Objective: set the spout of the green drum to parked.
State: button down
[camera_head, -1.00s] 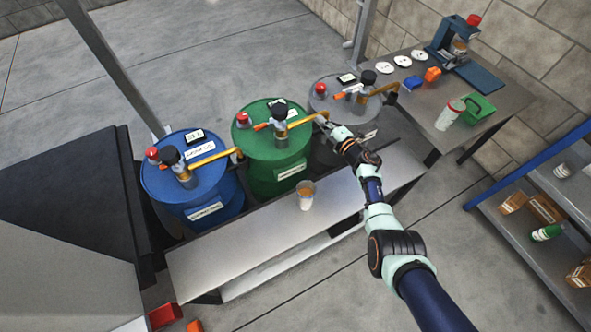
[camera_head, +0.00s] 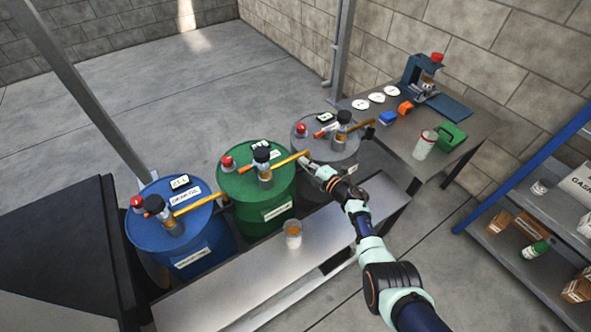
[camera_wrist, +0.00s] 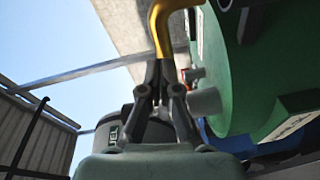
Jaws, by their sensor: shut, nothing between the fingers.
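The green drum (camera_head: 256,195) stands between the blue drum and the grey drum. Its yellow spout (camera_head: 287,161) runs from the dark-topped pump on the lid out to the right, past the rim. My gripper (camera_head: 304,162) is at the outer end of this spout, on the bench side. In the wrist view the closed fingers (camera_wrist: 161,72) point at the down-bent yellow spout end (camera_wrist: 163,38). The fingers overlap the spout end there; I cannot tell whether they touch. The green drum's side (camera_wrist: 245,75) fills the right of that view.
The blue drum (camera_head: 150,227) and grey drum (camera_head: 330,150) have similar yellow spouts. A cup (camera_head: 293,236) stands on the metal bench (camera_head: 240,275) in front. A side table (camera_head: 455,125) holds a press, discs and a green container. Shelves (camera_head: 540,215) stand at right.

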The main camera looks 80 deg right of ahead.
jog(key=s+d+b, duration=0.2)
jog(key=s+d, duration=0.1)
jog(key=s, duration=0.7)
jog(key=shift+s+d+r+b, duration=0.2)
jog(key=shift+s+d+b, duration=0.05)
jog(key=shift+s+b, duration=0.1)
jog(key=shift+w, duration=0.1)
